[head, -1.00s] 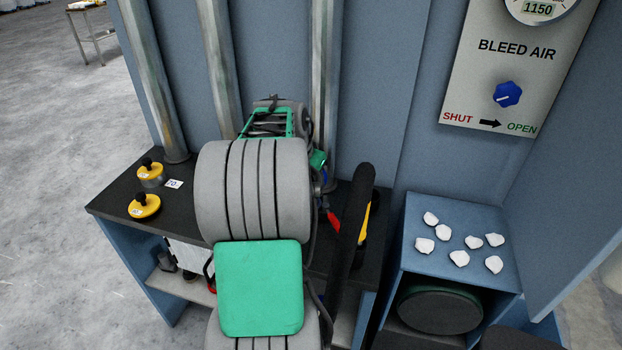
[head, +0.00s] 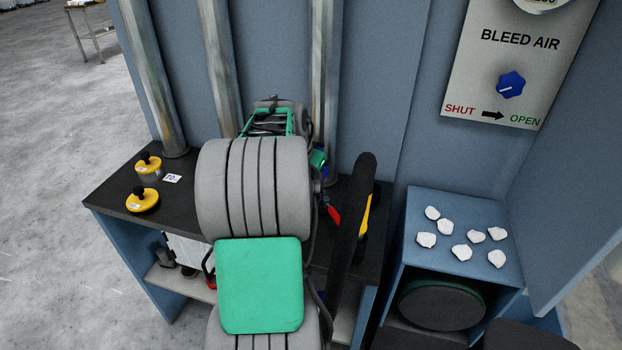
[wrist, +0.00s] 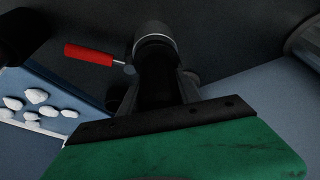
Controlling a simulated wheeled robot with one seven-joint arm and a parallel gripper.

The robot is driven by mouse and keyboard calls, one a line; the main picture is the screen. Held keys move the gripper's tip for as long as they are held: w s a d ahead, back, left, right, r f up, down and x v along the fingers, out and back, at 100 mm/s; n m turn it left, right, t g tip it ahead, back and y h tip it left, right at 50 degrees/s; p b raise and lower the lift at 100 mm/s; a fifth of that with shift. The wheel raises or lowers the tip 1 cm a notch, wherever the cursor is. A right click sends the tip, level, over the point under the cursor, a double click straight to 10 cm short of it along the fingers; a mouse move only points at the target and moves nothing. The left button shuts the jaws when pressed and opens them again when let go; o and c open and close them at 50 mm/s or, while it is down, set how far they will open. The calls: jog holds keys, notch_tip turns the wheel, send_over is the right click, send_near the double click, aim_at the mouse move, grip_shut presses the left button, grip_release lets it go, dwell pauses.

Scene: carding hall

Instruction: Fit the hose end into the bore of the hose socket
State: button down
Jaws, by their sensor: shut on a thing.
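In the wrist view my gripper (wrist: 153,88) is shut on the black hose end (wrist: 158,82), which sits between the dark fingers. Straight beyond it is a dark grey cylinder with a pale ring (wrist: 155,42); I cannot tell whether this is the hose's collar or the hose socket. The socket's bore is not visible. A red handle (wrist: 88,54) on a small metal fitting is just left of the cylinder. In the head view my own arm hides the gripper and the hose end. A thick black hose-like length (head: 352,235) rises right of my arm.
The dark bench top (head: 110,192) holds two yellow-topped weights (head: 143,199) and a small white label (head: 172,178). Metal pipes (head: 152,80) stand behind. A blue box (head: 480,208) with several white lumps (head: 462,252) is at right. The BLEED AIR panel (head: 510,60) is above it.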

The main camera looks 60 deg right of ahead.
jog(key=shift+f+b, duration=0.35)
jog(key=shift+f, duration=0.2)
jog(key=c, duration=0.8)
grip_release()
jog(key=shift+o, duration=0.2)
jog(key=shift+r, duration=0.15)
jog(key=v, duration=0.7)
jog(key=shift+a+r+b, duration=0.2)
jog(key=shift+r+b, duration=0.1)
